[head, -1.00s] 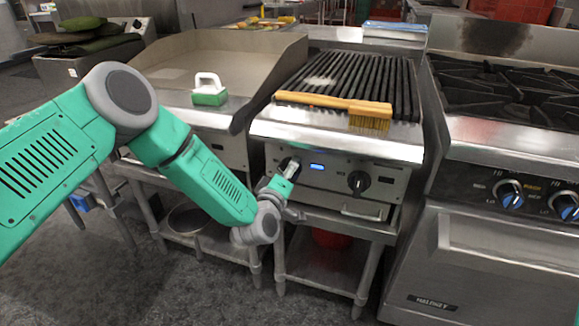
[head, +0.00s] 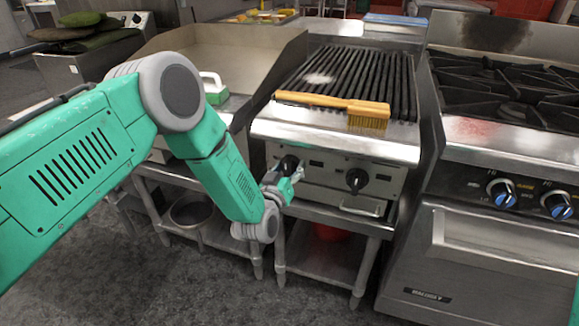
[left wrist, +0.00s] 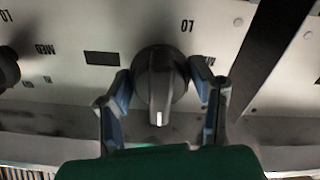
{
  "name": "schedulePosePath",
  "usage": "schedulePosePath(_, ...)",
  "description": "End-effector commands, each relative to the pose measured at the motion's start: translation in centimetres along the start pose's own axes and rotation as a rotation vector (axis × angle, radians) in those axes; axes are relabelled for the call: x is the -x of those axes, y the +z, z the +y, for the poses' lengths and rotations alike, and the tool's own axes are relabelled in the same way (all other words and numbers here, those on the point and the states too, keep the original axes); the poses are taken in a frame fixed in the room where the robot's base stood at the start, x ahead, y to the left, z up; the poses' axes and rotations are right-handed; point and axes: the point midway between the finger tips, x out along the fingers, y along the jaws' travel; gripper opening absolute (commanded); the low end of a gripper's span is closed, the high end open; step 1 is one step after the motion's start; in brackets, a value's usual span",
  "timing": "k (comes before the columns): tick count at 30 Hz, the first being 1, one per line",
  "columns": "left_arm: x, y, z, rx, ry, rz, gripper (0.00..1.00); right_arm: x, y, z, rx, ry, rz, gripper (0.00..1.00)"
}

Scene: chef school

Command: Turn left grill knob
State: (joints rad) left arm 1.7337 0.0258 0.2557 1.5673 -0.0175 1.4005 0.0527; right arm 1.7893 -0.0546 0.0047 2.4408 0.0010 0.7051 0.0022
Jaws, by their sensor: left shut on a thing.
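The left grill knob (head: 289,163) is dark and sits on the steel front panel of the grill (head: 337,172). In the left wrist view the knob (left wrist: 161,84) shows a white mark at the picture's lower end, with upside-down lettering on the panel around it. My left gripper (head: 292,175) is at this knob, partly covering it in the head view. In the left wrist view its two fingers (left wrist: 163,88) lie on either side of the knob, shut on it. My right gripper is not in view.
The right grill knob (head: 357,179) is on the same panel, with a handle (head: 362,209) below. A wooden brush (head: 335,103) lies across the grill's front. A flat griddle (head: 205,68) stands left, and a stove (head: 505,150) with blue-marked knobs stands right.

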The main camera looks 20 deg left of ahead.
Motion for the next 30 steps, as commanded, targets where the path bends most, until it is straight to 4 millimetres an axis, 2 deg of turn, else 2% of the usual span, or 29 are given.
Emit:
schedulePosePath(1, 0.45, 0.87, -0.03, -0.015, -0.001, -0.022, 0.21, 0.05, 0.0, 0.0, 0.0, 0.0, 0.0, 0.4)
schedulePosePath(20, 0.44, 0.88, -0.1, -0.061, -0.001, -0.021, 0.21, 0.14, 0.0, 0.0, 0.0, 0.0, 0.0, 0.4)
schedulePosePath(21, 0.44, 0.88, -0.1, -0.061, -0.001, -0.021, 0.58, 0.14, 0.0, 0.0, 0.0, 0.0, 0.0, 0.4)
schedulePosePath(30, 0.41, 0.35, -0.03, -0.06, 0.0, -0.009, 0.58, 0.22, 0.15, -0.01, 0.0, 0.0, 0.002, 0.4)
